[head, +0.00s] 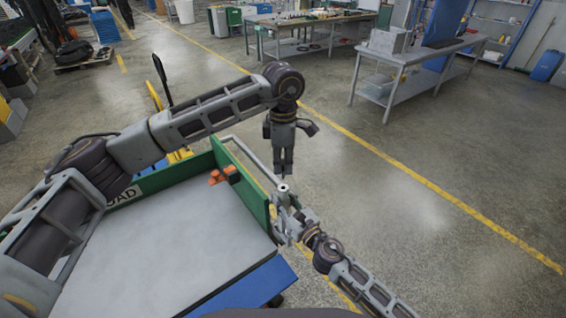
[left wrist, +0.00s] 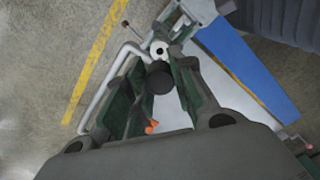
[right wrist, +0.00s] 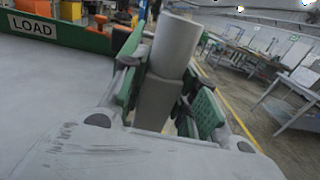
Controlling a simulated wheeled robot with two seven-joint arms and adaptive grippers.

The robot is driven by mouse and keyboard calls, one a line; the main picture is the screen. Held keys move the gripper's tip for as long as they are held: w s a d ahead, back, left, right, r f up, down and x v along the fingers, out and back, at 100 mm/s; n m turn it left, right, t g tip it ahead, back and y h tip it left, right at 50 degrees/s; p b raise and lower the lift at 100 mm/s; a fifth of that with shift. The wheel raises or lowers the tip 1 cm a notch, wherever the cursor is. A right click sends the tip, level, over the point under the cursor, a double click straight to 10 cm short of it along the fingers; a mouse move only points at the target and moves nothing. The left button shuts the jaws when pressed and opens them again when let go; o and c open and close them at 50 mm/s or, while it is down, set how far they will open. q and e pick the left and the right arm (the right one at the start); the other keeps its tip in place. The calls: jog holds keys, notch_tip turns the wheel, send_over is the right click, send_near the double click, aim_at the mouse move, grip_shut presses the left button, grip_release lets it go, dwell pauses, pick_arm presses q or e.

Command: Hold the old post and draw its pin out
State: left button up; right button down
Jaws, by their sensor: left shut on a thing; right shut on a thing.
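The old post (head: 283,188) is a light grey cylinder at the corner of a cart. Its round top shows a dark hole in the left wrist view (left wrist: 158,47). My right gripper (head: 287,215) is shut on the post, its green-padded fingers on either side in the right wrist view (right wrist: 165,100). My left gripper (head: 282,172) points down just above the post. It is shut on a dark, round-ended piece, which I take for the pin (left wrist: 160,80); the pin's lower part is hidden. I cannot tell whether any of it is inside the post.
The cart's grey bed (head: 180,250) has green walls (head: 240,175) with an orange-handled clamp (head: 225,175) on one. A bent pale rail (head: 245,150) runs close beside the post. The floor to the right is open.

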pick_arm(q)
jog(key=shift+r, duration=1.25)
pick_arm(e)
jog(key=c, duration=1)
grip_release()
jog(key=shift+s+d, duration=0.1)
jog(key=shift+s, duration=0.05)
jog(key=v, duration=1.1)
jog(key=shift+s, duration=0.3)
jog(key=shift+d, duration=0.15)
pick_arm(q)
jog(key=shift+m, duration=0.3)
